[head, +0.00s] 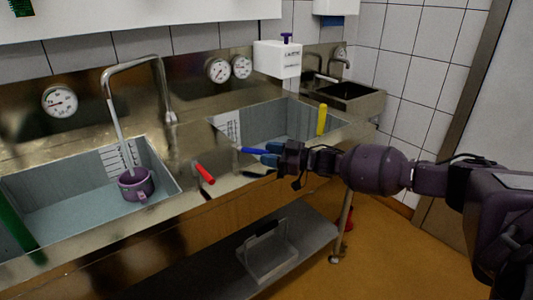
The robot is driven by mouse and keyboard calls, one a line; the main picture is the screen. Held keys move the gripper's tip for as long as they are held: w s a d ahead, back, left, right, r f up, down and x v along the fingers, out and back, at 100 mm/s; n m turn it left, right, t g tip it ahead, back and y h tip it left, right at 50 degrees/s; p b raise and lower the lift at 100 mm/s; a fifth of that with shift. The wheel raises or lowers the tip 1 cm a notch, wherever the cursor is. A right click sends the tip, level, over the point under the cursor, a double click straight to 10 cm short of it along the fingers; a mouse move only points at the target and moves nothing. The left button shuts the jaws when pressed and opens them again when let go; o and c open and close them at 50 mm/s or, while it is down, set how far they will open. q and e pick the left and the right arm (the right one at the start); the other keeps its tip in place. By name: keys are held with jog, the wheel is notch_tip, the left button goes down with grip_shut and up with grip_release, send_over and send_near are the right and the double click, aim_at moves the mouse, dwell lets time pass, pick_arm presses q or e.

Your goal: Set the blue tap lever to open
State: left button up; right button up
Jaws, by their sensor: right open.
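The blue tap lever (251,150) lies near the front edge of the right sink, pointing left and roughly level. My right gripper (270,153) comes in from the right with its fingers at the lever's right end. It is open. I cannot tell whether the fingers touch the lever or straddle it, and the lever's base is hidden behind the gripper. My left gripper is out of view.
A red lever (204,173) sits left of the blue one, and a yellow lever (322,119) stands upright to the right. A purple pot (136,184) is in the left sink under a curved tap (107,88). A clear bin (267,255) stands on the lower shelf.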

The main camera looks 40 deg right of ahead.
jog(key=p+v, duration=0.1)
jog(key=v, duration=0.8)
jog(key=shift+s+d, duration=0.15)
